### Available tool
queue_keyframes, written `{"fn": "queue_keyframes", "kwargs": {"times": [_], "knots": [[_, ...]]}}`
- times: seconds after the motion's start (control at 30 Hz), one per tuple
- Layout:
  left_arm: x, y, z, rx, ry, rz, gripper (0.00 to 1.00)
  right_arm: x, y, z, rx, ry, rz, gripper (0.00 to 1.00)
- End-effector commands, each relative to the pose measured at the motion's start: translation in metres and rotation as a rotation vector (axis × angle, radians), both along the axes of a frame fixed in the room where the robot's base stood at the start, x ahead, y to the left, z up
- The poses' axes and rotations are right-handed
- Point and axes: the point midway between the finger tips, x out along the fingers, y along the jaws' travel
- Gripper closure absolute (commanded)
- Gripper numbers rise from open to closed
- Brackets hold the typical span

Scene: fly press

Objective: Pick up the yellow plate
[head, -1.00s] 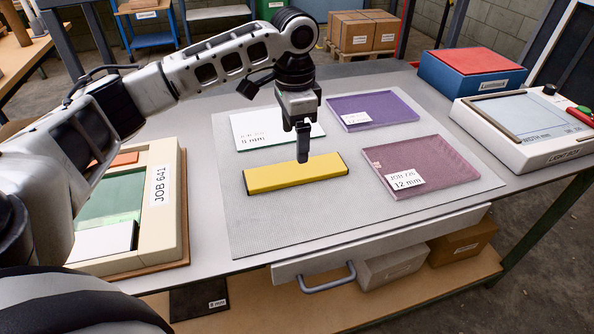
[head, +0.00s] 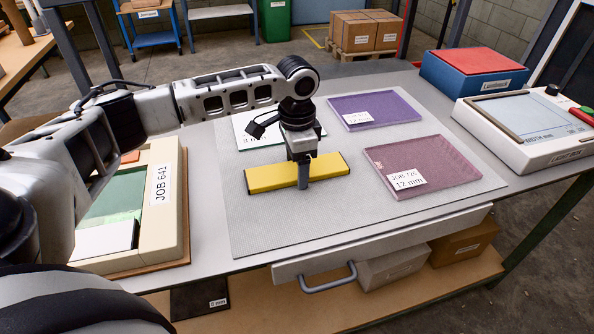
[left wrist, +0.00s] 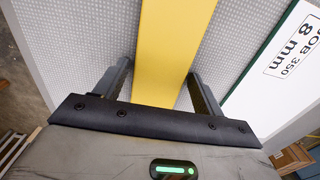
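The yellow plate (head: 268,178), a long bar with dark ends, lies on the grey textured mat (head: 270,230). My left gripper (head: 303,180) has come down over it from above. In the head view the near finger hides part of the plate. My right gripper does not show.
A purple plate (head: 385,106) and a pink JOB 726 plate (head: 435,160) share the mat. A JOB 641 tray (head: 172,215) stands left; a light box (head: 520,150) and a blue box (head: 450,80) stand right.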

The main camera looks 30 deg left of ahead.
Motion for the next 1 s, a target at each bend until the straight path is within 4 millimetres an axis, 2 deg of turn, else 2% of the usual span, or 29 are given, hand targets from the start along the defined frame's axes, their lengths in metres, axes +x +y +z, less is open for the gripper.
{"fn": "queue_keyframes", "kwargs": {"times": [0.03, 0.1, 0.13, 0.43, 0.57, 0.77, 1.0], "knots": [[0.0, 0.0, 0.0, 0.0, 0.0, 0.0, 0.45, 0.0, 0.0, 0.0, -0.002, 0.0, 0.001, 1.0], [0.0, 0.0, 0.0, 0.0, 0.0, 0.0, 0.65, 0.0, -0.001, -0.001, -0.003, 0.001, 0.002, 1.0], [0.0, 0.0, 0.0, 0.0, 0.0, 0.0, 0.7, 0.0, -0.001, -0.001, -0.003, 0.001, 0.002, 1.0], [0.0, 0.0, 0.002, -0.001, -0.002, 0.0, 0.7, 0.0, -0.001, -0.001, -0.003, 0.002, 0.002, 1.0], [0.001, 0.0, 0.009, -0.001, -0.002, 0.0, 0.7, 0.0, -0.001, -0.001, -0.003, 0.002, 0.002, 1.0], [-0.002, -0.001, 0.038, -0.003, -0.003, -0.001, 0.7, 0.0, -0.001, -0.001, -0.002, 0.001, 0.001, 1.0], [-0.049, -0.008, 0.093, 0.0, -0.006, -0.003, 0.7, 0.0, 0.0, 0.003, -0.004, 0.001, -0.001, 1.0]]}}
